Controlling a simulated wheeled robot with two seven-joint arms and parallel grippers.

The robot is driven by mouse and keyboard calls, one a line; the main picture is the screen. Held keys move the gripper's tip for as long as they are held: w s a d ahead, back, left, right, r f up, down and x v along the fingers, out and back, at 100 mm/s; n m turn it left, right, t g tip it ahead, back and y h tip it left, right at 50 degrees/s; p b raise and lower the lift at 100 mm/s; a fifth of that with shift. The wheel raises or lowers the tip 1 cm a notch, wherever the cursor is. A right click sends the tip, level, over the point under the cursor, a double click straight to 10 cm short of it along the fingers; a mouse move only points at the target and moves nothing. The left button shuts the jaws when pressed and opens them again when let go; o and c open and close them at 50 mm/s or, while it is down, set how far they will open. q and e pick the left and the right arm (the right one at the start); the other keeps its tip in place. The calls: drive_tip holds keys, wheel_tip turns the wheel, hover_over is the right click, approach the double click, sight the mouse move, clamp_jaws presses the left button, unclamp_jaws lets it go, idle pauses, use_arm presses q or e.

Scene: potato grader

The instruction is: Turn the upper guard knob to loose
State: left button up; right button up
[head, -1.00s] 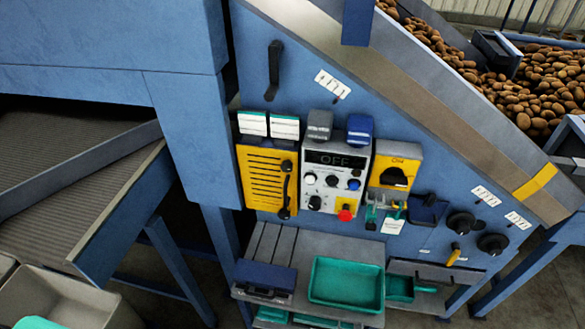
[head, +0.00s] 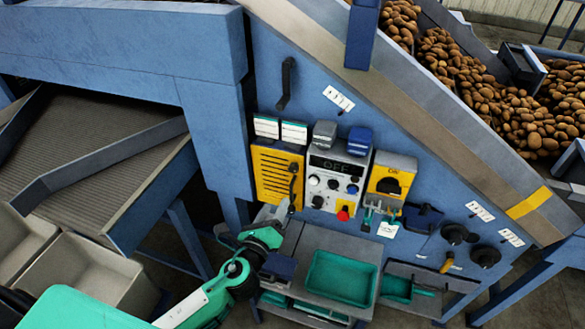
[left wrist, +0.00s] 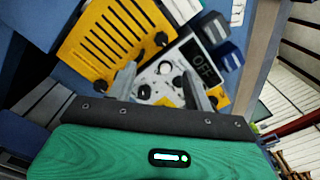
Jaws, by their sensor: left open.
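The yellow slotted guard (head: 268,187) is mounted on the blue machine side. Its black upper guard knob (head: 294,168) is at the upper right edge, above a black handle. In the left wrist view, the upper knob (left wrist: 161,39) lies beyond the fingers, near the guard's edge. My left gripper (head: 280,212) is in front of the guard's lower part, below the upper knob and apart from it. Its two fingers (left wrist: 160,88) are spread, with nothing held between them. The knob's exact setting is too small to read. My right gripper is not seen.
The grey control box (head: 322,203) with an OFF display stands right of the guard, with a red button (head: 343,214). A yellow switch box (head: 390,178) is further right. Below is a grey shelf with a green tray (head: 342,279). Grey bins (head: 85,270) stand lower left.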

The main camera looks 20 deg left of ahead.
sight(292, 170)
use_arm(q)
drive_tip(key=w+p, duration=0.1)
drive_tip(key=w, duration=0.5)
drive_tip(key=w+p, duration=0.2)
drive_tip(key=w, duration=0.4)
drive_tip(key=shift+w+d+r, duration=0.15)
drive_tip(key=shift+w+r, duration=0.05)
drive_tip(key=shift+w, duration=0.15)
drive_tip(key=shift+w+p, duration=0.3)
drive_tip(key=shift+w, duration=0.3)
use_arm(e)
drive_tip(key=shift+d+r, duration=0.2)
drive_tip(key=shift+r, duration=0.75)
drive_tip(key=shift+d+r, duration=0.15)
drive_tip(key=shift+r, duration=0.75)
use_arm(q)
drive_tip(key=shift+c, duration=0.4)
drive_tip(key=c, duration=0.9)
drive_tip(key=shift+f, duration=0.1)
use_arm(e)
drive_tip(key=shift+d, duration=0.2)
